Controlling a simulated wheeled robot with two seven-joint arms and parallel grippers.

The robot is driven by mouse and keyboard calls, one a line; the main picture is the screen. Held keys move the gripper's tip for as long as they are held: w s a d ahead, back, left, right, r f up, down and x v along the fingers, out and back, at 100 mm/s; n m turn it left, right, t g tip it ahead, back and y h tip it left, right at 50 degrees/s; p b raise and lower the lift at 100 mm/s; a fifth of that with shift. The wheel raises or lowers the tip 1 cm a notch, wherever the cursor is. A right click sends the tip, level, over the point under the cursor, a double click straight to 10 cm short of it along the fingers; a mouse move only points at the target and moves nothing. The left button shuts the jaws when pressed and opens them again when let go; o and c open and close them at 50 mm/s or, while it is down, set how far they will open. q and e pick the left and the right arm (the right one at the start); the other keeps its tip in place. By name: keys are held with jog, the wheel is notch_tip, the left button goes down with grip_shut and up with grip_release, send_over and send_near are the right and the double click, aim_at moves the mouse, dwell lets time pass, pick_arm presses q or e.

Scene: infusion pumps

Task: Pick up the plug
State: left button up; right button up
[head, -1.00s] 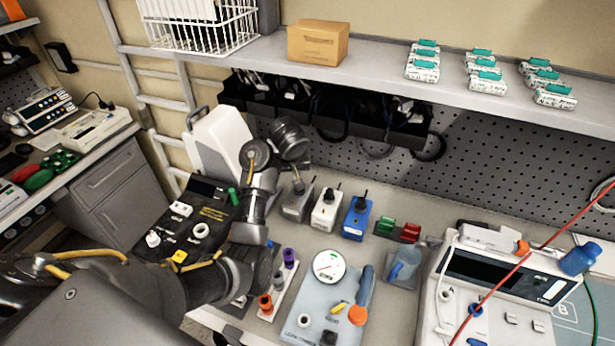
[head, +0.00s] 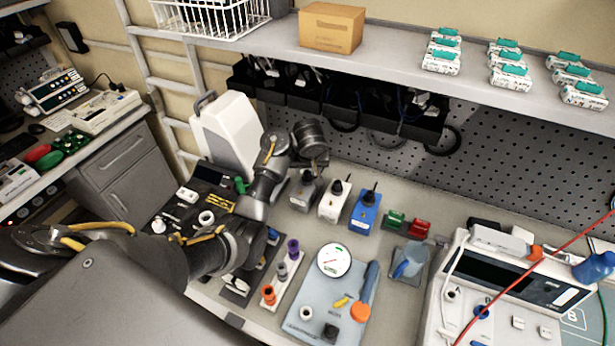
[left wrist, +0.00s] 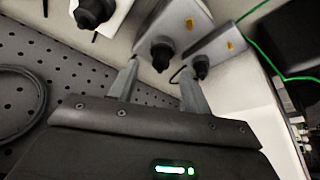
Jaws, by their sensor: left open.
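Several small boxes, each with a black plug, stand in a row on the bench; which plug is meant, I cannot tell. In the head view the grey box (head: 301,194) is partly behind my left wrist, beside the white box (head: 332,208) and the blue box (head: 362,214). In the left wrist view my left gripper (left wrist: 158,70) is open and empty. Its fingers point at a grey box with a black plug (left wrist: 160,53), which shows between and just beyond the fingertips. Another black plug (left wrist: 200,66) is close by the right finger. My right gripper is out of view.
A device with red and green leads (head: 500,290) stands at right. The perforated wall (head: 490,165) and shelf (head: 400,62) bound the back.

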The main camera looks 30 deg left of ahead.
aim_at(308, 173)
pick_arm(q)
jog(key=x, duration=0.3)
jog(key=shift+w+a, duration=0.2)
jog(key=shift+a, duration=0.05)
jog(key=shift+w+a+f, duration=0.1)
jog(key=shift+w+f, duration=0.1)
jog(key=shift+f, duration=0.3)
jog(key=shift+s, duration=0.1)
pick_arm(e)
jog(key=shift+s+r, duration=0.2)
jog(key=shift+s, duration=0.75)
pick_arm(q)
jog(key=shift+r, duration=0.1)
jog(key=shift+c, duration=0.3)
grip_shut()
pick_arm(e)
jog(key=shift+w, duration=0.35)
